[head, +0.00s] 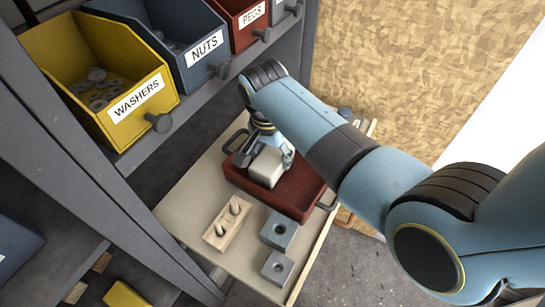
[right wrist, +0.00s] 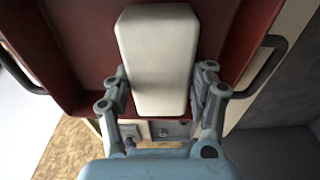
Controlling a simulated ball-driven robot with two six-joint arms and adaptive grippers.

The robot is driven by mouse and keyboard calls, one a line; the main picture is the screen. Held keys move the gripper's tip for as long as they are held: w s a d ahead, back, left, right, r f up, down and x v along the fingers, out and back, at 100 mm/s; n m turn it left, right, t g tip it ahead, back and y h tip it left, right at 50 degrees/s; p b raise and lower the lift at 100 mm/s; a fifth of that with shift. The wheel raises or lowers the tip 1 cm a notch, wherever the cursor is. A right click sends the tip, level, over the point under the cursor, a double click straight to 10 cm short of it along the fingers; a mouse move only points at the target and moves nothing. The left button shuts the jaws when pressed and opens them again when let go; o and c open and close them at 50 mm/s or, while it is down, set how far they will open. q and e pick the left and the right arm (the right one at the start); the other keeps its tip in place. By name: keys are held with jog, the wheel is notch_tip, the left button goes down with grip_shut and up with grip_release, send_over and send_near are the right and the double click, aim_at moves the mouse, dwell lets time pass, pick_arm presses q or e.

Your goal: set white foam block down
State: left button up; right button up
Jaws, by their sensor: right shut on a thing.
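The white foam block (head: 266,167) is a pale rounded box in the head view, over the red tray (head: 303,190). In the right wrist view the white foam block (right wrist: 157,60) stands large between the two fingers, with the red tray (right wrist: 75,40) behind it. My right gripper (head: 272,153) is shut on the block, and its fingers (right wrist: 160,92) press the block's two sides in the right wrist view. I cannot tell whether the block touches the tray floor. My left gripper is in neither view.
The tray stands on a beige board. In front of it are a wooden block with two pegs (head: 228,222) and two grey blocks with holes, one (head: 278,230) behind the other (head: 277,267). Yellow washers bin (head: 118,85), blue nuts bin (head: 190,45) and red pegs bin (head: 240,22) sit on the shelf at upper left.

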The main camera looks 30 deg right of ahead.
aim_at(269, 159)
jog(key=shift+f, duration=0.6)
jog(key=o, duration=1)
jog(key=shift+o, duration=0.2)
notch_tip(269, 159, up, 12)
jog(key=a+p, duration=0.1)
jog(key=shift+s, duration=0.35)
jog(key=shift+a, duration=0.1)
